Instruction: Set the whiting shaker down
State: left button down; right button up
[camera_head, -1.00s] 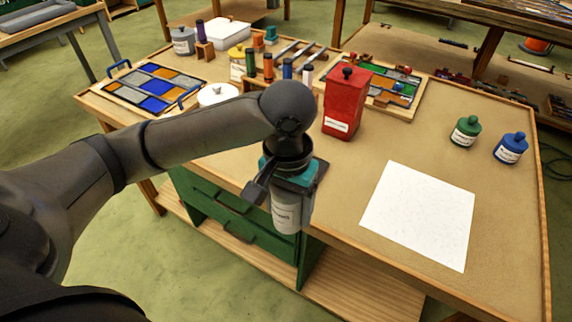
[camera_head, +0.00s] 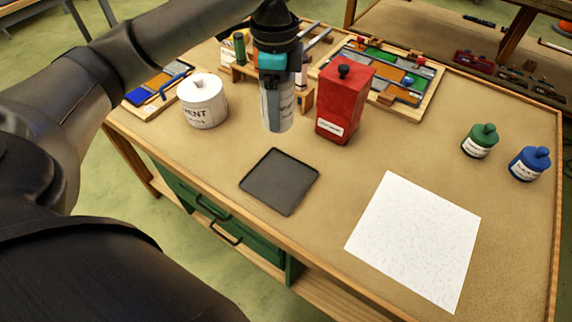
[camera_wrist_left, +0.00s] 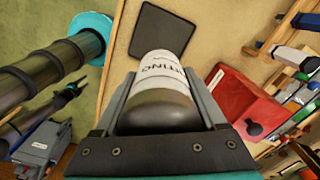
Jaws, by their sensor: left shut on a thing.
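The whiting shaker (camera_head: 278,112) is a pale cylinder with a printed label. My left gripper (camera_head: 274,80) is shut around it and holds it roughly upright, left of the red box. The shaker's base shows no clear contact with the bench; the gap is hard to tell. In the left wrist view the shaker (camera_wrist_left: 162,72) sits between the two fingers, its label partly readable. A dark square mat (camera_head: 280,182) lies bare on the bench, nearer the front edge than the shaker appears. It also shows beyond the shaker in the left wrist view (camera_wrist_left: 145,30).
The red box (camera_head: 343,100) stands close to the shaker's right. A white cement pot (camera_head: 203,101) is to its left. A white sheet (camera_head: 415,240), green jar (camera_head: 480,140) and blue jar (camera_head: 530,163) are at the right. The leaded panel (camera_head: 400,70) lies behind.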

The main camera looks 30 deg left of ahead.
pick_arm(q)
jog(key=shift+a+f, duration=0.1)
jog(key=shift+f, duration=0.15)
notch_tip(320, 180, down, 19)
jog(key=b, duration=0.4)
jog(key=shift+f, duration=0.1)
pick_arm(e)
jog(key=f, duration=0.4)
jog(key=shift+s+d+f, duration=0.15)
jog(key=shift+s+d, duration=0.15)
jog(key=shift+s, duration=0.05)
pick_arm(q)
grip_release()
jog(key=shift+f, duration=0.1)
notch_tip(320, 180, up, 12)
jog(key=p, duration=0.2)
pick_arm(e)
notch_tip(320, 180, up, 3)
jog(key=shift+f, duration=0.1)
